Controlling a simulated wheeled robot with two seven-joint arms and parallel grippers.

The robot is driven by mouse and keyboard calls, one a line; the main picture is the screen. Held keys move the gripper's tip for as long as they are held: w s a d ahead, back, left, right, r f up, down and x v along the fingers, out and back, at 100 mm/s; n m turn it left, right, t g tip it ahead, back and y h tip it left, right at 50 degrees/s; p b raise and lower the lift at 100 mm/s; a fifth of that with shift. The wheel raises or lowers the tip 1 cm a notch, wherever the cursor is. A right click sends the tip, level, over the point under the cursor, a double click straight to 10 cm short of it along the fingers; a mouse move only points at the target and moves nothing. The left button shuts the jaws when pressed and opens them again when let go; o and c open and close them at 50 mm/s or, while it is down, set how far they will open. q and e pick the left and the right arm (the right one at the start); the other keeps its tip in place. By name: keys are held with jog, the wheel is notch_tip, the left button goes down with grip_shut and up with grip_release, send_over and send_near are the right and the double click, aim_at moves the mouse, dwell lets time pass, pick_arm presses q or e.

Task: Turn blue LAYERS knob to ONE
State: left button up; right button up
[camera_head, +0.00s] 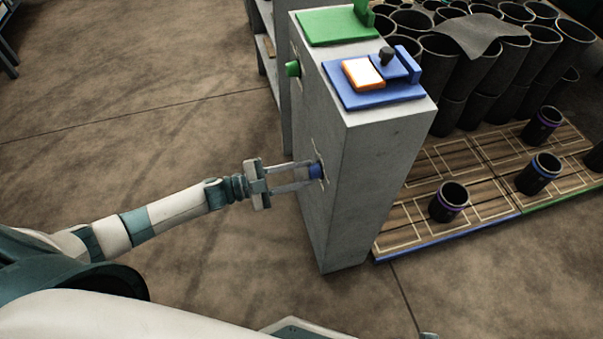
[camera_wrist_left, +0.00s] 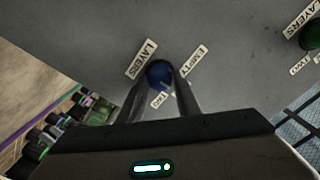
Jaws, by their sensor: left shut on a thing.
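The blue LAYERS knob (camera_head: 317,171) sits on the left face of a tall grey cabinet (camera_head: 378,160). My left gripper (camera_head: 311,175) reaches in from the left and is shut on this knob. In the left wrist view the blue knob (camera_wrist_left: 159,74) is between the two fingers. A LAYERS label (camera_wrist_left: 141,59) is up left of it, an EMPTY label (camera_wrist_left: 194,62) up right, and another small label (camera_wrist_left: 161,99) below, partly hidden by the fingers. I cannot tell which label the knob points to. My right gripper is not in view.
A green knob (camera_head: 293,68) is higher up on the same face. On the cabinet top lie a blue plate (camera_head: 400,94) with an orange-edged block (camera_head: 362,73) and a green plate (camera_head: 338,27). Dark sleeves stand on wooden pallets (camera_head: 420,212) at right. The floor at left is clear.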

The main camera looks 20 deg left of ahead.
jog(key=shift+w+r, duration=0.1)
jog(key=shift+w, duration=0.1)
pick_arm(q)
jog(key=o, duration=0.9)
jog(key=shift+o, duration=0.8)
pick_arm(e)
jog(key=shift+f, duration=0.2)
pick_arm(q)
jog(key=shift+a, duration=0.1)
jog(key=shift+s+a, duration=0.35)
jog(key=shift+a, duration=0.05)
jog(key=b+v, duration=0.1)
jog(key=v, duration=1.5)
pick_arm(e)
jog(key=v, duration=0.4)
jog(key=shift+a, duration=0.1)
